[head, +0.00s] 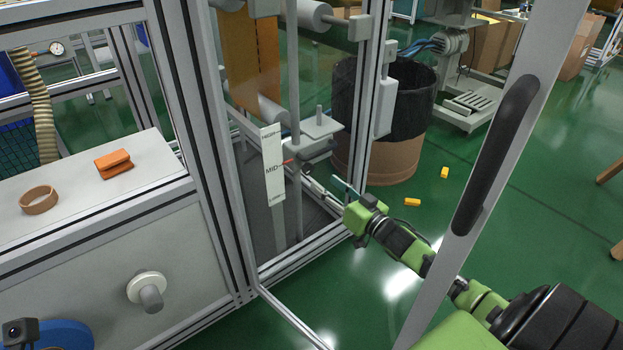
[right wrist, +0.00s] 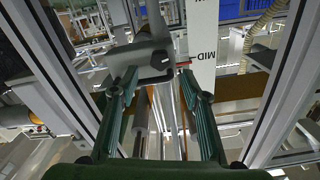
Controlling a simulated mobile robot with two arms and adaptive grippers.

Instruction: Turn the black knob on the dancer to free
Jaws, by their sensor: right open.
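The dancer (head: 318,127) is a grey carriage on an upright rod inside the open machine frame. Its red pointer (head: 288,162) is level with MID on the white scale (head: 273,181). A small dark part on its underside (head: 307,168) looks like the black knob. In the right wrist view, a dark grey rounded part with a white mark (right wrist: 140,60), probably the knob, lies just beyond the fingertips. My right gripper (right wrist: 157,80) is open, its green fingers on either side below that part, with no clear contact. The left gripper is not in view.
The open door with a black handle (head: 496,155) stands on the right, close to my right arm. Aluminium posts (head: 212,150) border the opening. A bin with a black liner (head: 380,150) stands behind. An orange block (head: 113,163) and a brown ring (head: 39,199) lie on the left ledge.

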